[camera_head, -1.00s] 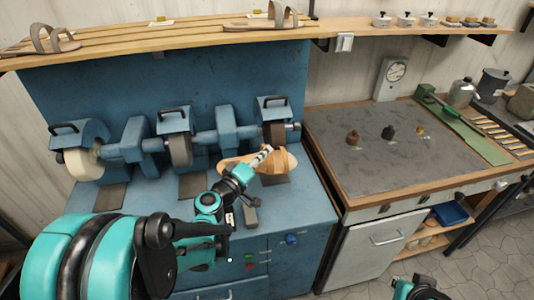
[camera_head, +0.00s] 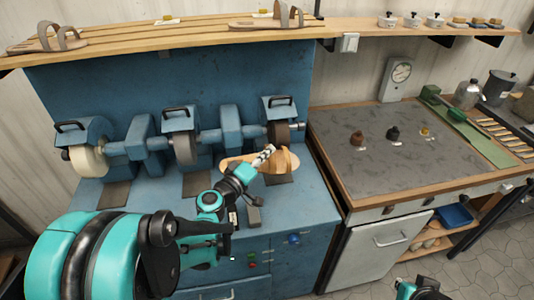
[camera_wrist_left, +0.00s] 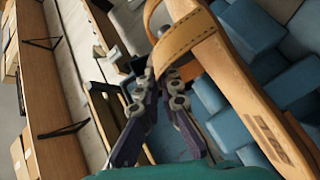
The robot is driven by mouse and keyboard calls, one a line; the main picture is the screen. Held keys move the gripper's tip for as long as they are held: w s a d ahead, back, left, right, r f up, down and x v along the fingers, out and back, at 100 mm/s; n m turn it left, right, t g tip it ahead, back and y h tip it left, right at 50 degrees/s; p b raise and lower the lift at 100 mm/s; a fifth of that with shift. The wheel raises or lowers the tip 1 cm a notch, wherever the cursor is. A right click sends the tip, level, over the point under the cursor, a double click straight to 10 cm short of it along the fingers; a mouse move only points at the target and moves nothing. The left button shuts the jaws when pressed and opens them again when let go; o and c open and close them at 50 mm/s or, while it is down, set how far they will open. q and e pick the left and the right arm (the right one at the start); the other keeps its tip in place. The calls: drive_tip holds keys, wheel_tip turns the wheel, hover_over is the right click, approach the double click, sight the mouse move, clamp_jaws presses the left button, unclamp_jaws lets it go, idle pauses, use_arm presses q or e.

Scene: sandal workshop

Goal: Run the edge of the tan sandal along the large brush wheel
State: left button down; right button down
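The tan sandal (camera_head: 238,162) is held over the blue bench, sole roughly level, just below and in front of the right-hand brown wheel (camera_head: 279,132). I cannot tell whether its edge touches the wheel. My left gripper (camera_head: 266,152) is shut on the sandal at its strap. In the left wrist view, the fingers (camera_wrist_left: 165,80) meet at the sandal strap (camera_wrist_left: 190,38), and the sole (camera_wrist_left: 265,120) runs down to the right. A grey wheel (camera_head: 184,149) and a cream wheel (camera_head: 88,160) sit further left on the same machine. Only part of my right gripper (camera_head: 420,290) shows, at the bottom edge.
The blue machine bench (camera_head: 140,205) has dark pads below the wheels and a small grey block (camera_head: 253,215) near its front. A wooden shelf (camera_head: 200,38) with sandals runs above. A grey-topped worktable (camera_head: 375,165) with small knobs stands on the right.

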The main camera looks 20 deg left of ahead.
use_arm(q)
drive_tip(key=shift+a, duration=0.2)
drive_tip(key=shift+s+a, duration=0.45)
drive_tip(key=shift+a, duration=0.1)
drive_tip(key=shift+a, duration=0.1)
drive_tip(key=shift+s+a+r, duration=0.15)
drive_tip(key=shift+s+a, duration=0.25)
drive_tip(key=shift+a, duration=0.35)
idle(0.3)
drive_tip(key=shift+w+a, duration=0.1)
drive_tip(key=shift+w, duration=0.15)
idle(0.5)
idle(0.9)
drive_tip(key=shift+s+d, duration=0.45)
drive_tip(key=shift+s, duration=0.2)
drive_tip(key=shift+f, duration=0.2)
